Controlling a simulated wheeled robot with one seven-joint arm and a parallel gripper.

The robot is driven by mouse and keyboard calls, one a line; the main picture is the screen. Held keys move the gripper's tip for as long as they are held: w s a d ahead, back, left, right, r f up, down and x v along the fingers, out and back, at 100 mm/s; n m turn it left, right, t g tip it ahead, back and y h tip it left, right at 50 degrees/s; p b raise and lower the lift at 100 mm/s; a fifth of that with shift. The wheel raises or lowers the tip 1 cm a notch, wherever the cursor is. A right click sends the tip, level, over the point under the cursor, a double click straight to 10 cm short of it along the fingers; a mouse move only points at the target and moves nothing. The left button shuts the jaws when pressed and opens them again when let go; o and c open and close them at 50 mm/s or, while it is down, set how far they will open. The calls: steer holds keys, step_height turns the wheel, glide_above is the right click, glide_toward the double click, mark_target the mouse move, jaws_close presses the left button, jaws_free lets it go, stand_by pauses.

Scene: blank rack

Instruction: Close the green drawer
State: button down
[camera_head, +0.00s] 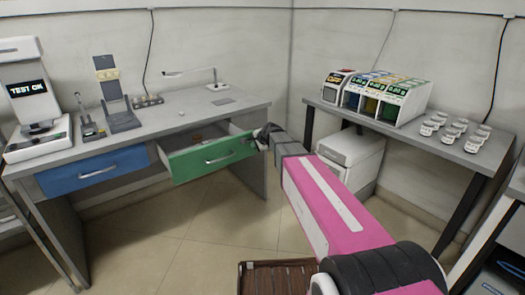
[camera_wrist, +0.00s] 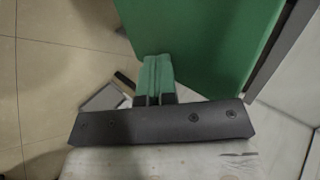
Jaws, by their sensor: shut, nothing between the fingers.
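The green drawer (camera_head: 211,158) stands pulled out from the grey desk (camera_head: 150,131), with its silver handle on the front and its inside partly visible. A small brownish item lies inside it. My gripper (camera_head: 262,137) is at the right end of the drawer front, near its upper corner. In the wrist view, my shut fingers (camera_wrist: 154,80) are close to the green drawer panel (camera_wrist: 205,45); they hold nothing. I cannot tell whether they touch the panel.
A shut blue drawer (camera_head: 95,171) is to the left. The right table (camera_head: 420,140) holds colored dispensers (camera_head: 385,97) and several small white items. A white cabinet (camera_head: 350,160) stands beneath it. A brown slatted crate (camera_head: 275,277) is on the floor. Floor before the drawers is clear.

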mark_target(236, 131)
steer(key=w+a, duration=0.4)
steer(key=w, duration=0.2)
steer(key=w+a, duration=0.4)
steer(key=w, duration=0.2)
steer(key=w+a, duration=0.4)
steer(key=w, duration=0.3)
steer(key=shift+a, duration=0.4)
steer(key=shift+w+a, duration=0.1)
steer(key=shift+w, duration=0.05)
steer(key=shift+s+d, duration=0.3)
steer(key=shift+s, duration=0.15)
steer(key=s+d, duration=0.2)
steer(key=s, duration=0.1)
steer(key=shift+s+d+r, duration=0.1)
steer(key=shift+s+d, duration=0.05)
steer(key=shift+s, duration=0.15)
steer(key=v, duration=0.9)
steer(key=s+d+f+n+g+h, duration=0.1)
steer(key=s+d+f, duration=0.5)
steer(key=s, duration=0.7)
steer(key=s+d+f+n+g+h, duration=0.2)
steer(key=s+d+f+n+g, duration=0.2)
steer(key=s+d, duration=0.5)
steer(key=s+d+f+n+g+h, duration=0.2)
steer(key=s+d+f+n, duration=0.4)
steer(key=s, duration=1.2)
step_height(236, 131, down, 4)
steer(key=shift+s+d+r+g, duration=0.15)
steer(key=shift+d+g, duration=0.25)
steer(key=shift+d, duration=0.4)
